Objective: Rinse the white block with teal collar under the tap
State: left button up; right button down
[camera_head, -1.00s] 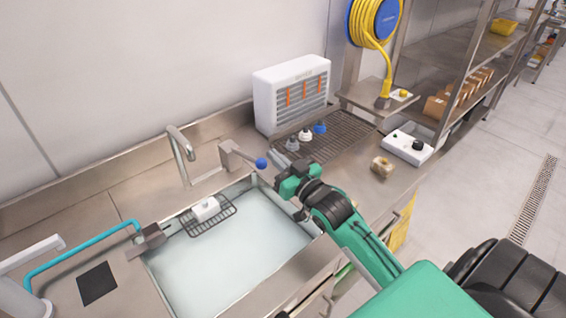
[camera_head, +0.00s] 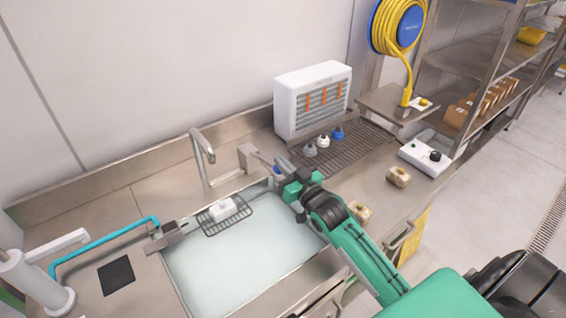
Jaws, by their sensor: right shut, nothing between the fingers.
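A white block (camera_head: 222,210) lies on a wire rack (camera_head: 238,223) at the back of the sink; a teal collar cannot be made out at this size. The tap (camera_head: 203,152) is a bent metal spout standing behind the sink, to the left of the block. Its lever (camera_head: 252,158) sits to the right of the spout and ends in a blue knob (camera_head: 278,170). My right gripper (camera_head: 282,168) is shut and empty, close beside the knob and partly covering it; whether they touch I cannot tell. My left gripper is out of view.
A draining grid (camera_head: 352,150) with several small capped items lies behind my right arm, by a white heater-like box (camera_head: 290,112). Tan blocks (camera_head: 398,177) stand on the counter near a white control box (camera_head: 426,157). A blue hose (camera_head: 105,233) runs along the left.

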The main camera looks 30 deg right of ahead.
jog(key=f+b, duration=0.1)
jog(key=f, duration=0.1)
jog(key=s+f+b, duration=0.1)
jog(key=f, duration=0.2)
jog(key=shift+s+d+f, duration=0.1)
jog(key=shift+s+f, duration=0.05)
jog(key=shift+s, duration=0.05)
dwell(0.5)
dwell(1.7)
notch_tip(320, 180, up, 20)
jog(key=b, duration=0.1)
dwell(0.4)
dwell(0.5)
